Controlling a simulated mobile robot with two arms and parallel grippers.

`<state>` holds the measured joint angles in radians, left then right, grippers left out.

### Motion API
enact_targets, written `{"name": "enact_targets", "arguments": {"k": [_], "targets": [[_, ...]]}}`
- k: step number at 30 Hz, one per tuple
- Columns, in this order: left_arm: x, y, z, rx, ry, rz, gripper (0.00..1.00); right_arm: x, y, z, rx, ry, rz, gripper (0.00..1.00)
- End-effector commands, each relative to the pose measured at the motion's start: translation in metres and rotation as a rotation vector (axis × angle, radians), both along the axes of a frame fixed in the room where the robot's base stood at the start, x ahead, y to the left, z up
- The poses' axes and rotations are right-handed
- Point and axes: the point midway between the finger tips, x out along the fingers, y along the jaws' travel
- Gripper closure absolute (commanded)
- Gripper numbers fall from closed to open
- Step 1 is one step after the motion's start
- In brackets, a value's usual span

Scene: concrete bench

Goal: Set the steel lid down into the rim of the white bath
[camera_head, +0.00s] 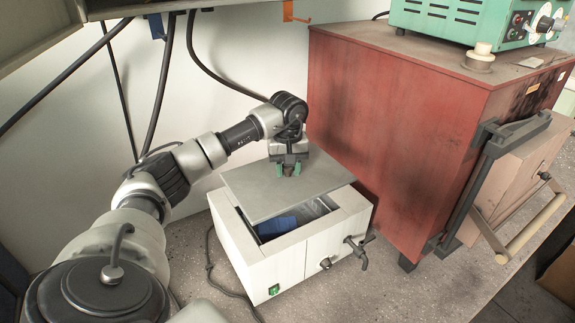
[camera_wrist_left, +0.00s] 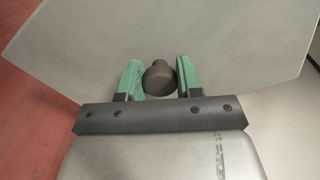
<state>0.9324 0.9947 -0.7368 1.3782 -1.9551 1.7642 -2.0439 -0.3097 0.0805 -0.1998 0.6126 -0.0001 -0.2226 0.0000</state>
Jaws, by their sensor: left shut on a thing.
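The steel lid (camera_head: 265,188) is a flat grey plate over the back part of the white bath (camera_head: 285,265), turned at an angle to its rim. It covers part of the opening; a dark blue thing shows inside through the uncovered front. My left gripper (camera_head: 289,170) is above the lid, its green fingers shut on the lid's dark round knob. In the left wrist view the knob (camera_wrist_left: 159,78) is between the fingers, with the lid (camera_wrist_left: 220,40) spreading beyond. Whether the lid touches the rim at the back is hidden. My right gripper is not in view.
A large red cabinet (camera_head: 385,110) stands close to the right of the bath. Taps (camera_head: 358,250) stick out of the bath's front. A cable (camera_head: 212,265) lies at its left. Bare bench (camera_head: 400,295) shows in front.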

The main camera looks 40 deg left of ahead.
Motion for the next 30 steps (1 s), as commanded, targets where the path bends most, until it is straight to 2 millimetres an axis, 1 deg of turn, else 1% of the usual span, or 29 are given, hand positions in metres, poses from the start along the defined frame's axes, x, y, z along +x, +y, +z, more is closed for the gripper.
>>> {"name": "enact_targets", "arguments": {"k": [1, 3, 5, 8, 15, 21, 30], "targets": [[0.0, 0.0, -0.011, -0.001, -0.001, 0.0, 0.97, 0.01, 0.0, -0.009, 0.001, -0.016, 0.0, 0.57], [0.0, 0.0, -0.019, 0.0, -0.002, 0.0, 0.97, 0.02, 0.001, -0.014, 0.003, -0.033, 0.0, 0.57], [0.0, 0.0, -0.026, 0.0, -0.002, 0.001, 0.97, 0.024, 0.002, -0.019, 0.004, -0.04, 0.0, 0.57], [0.0, 0.0, -0.038, 0.001, -0.001, 0.001, 0.97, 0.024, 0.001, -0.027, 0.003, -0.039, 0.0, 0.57], [0.0, 0.001, -0.064, 0.0, -0.001, 0.002, 0.97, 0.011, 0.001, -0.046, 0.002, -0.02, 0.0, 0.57], [0.0, 0.001, -0.073, 0.0, -0.003, 0.002, 0.97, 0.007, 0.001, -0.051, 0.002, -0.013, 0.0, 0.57], [0.0, 0.001, -0.072, 0.0, -0.003, 0.002, 0.97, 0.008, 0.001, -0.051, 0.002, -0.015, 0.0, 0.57]]}}
